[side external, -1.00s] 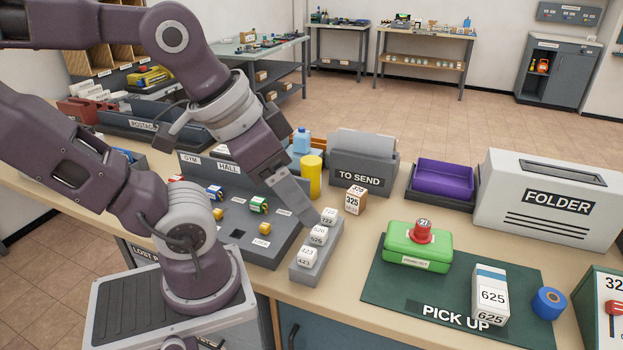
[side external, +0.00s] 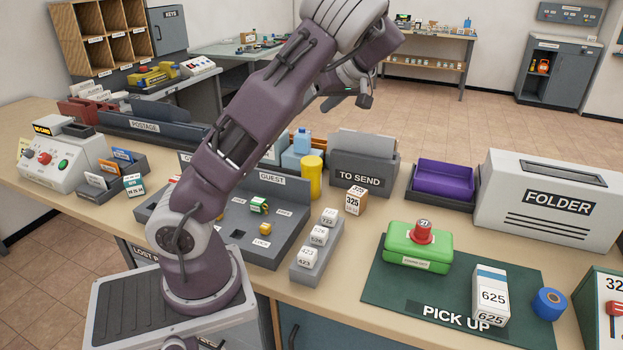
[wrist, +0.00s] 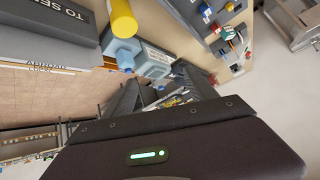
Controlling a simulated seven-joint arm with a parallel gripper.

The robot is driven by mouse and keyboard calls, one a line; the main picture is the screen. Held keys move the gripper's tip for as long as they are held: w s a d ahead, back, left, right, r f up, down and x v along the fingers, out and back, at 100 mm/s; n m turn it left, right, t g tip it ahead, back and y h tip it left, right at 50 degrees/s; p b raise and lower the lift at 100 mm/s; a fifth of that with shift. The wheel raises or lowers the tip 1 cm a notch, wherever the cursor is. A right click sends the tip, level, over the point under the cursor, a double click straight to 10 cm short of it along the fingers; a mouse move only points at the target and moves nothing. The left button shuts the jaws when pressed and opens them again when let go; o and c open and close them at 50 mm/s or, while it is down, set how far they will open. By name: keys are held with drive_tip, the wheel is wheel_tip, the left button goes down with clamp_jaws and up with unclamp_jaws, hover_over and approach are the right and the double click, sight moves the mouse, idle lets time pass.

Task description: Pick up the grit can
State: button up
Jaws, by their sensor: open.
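I cannot read a grit label on any can. A plain yellow cylinder (side external: 312,177) stands upright behind the grey sorting board, left of the TO SEND box; it also shows at the top of the wrist view (wrist: 122,20). My gripper (side external: 348,98) is raised above the back of the counter, apart from both. In the wrist view my gripper (wrist: 165,92) is open, with nothing seen held.
A light-blue bottle (side external: 301,142) stands beside the yellow cylinder. The TO SEND box (side external: 362,181) is right of it. A number-block rack (side external: 314,257), a white-and-blue carton (side external: 491,292) and a blue roll (side external: 549,303) stand nearer the front.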

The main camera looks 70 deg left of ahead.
sight(318, 173)
drive_tip(key=w+a+r+n+g+y, duration=0.2)
drive_tip(key=w+a+r+n+y, duration=0.1)
drive_tip(key=r+y, duration=0.2)
drive_tip(key=shift+m+h, duration=0.3)
wheel_tip(318, 173, down, 26)
drive_tip(key=shift+s+d+r, duration=0.15)
drive_tip(key=shift+r, duration=0.1)
drive_tip(key=shift+t, duration=0.3)
drive_tip(key=x, duration=0.3)
drive_tip(key=f+x, duration=0.1)
drive_tip(key=x, duration=0.3)
drive_tip(key=shift+w, duration=0.25)
clamp_jaws()
